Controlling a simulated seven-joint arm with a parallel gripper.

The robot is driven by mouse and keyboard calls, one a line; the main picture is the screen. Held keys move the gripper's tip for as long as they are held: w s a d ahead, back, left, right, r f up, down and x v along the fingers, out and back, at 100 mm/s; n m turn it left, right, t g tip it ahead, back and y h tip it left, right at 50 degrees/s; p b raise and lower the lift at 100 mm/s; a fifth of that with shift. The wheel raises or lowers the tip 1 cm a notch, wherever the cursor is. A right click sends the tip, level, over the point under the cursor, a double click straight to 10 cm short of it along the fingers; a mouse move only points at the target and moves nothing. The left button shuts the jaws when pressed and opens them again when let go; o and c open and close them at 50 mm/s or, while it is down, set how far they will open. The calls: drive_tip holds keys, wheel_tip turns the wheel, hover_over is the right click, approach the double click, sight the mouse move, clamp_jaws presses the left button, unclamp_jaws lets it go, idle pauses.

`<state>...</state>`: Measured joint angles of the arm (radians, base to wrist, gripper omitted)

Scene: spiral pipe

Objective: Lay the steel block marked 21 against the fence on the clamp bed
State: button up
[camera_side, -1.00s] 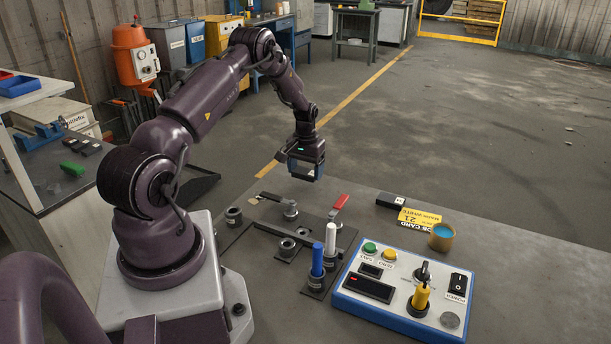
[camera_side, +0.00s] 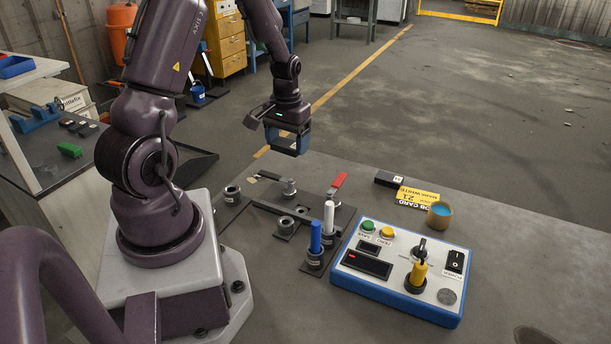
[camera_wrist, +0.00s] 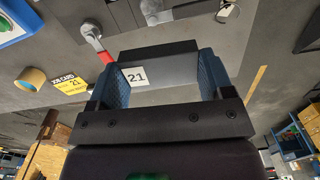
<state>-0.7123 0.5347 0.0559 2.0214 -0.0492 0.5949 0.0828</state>
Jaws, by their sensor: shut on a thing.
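The steel block (camera_wrist: 180,72) is a grey bar with a white label reading 21, between the blue pads of my gripper (camera_wrist: 164,78) in the wrist view. My gripper is shut on it. The clamp bed (camera_side: 313,212) is a dark plate on the bench with a red-handled clamp (camera_side: 338,182). The fence cannot be clearly told apart from the bed's other dark parts.
A control box (camera_side: 400,275) stands front right. Behind it are a cup (camera_side: 440,215), a yellow job card (camera_side: 418,196) and a dark block (camera_side: 388,180). The bench's right side is clear.

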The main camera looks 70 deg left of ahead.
hover_over(322, 217)
wheel_tip(322, 217, down, 4)
drive_tip(key=shift+n, duration=0.4)
wheel_tip(322, 217, down, 8)
drive_tip(key=shift+r, duration=0.1)
drive_tip(key=o, duration=1.3)
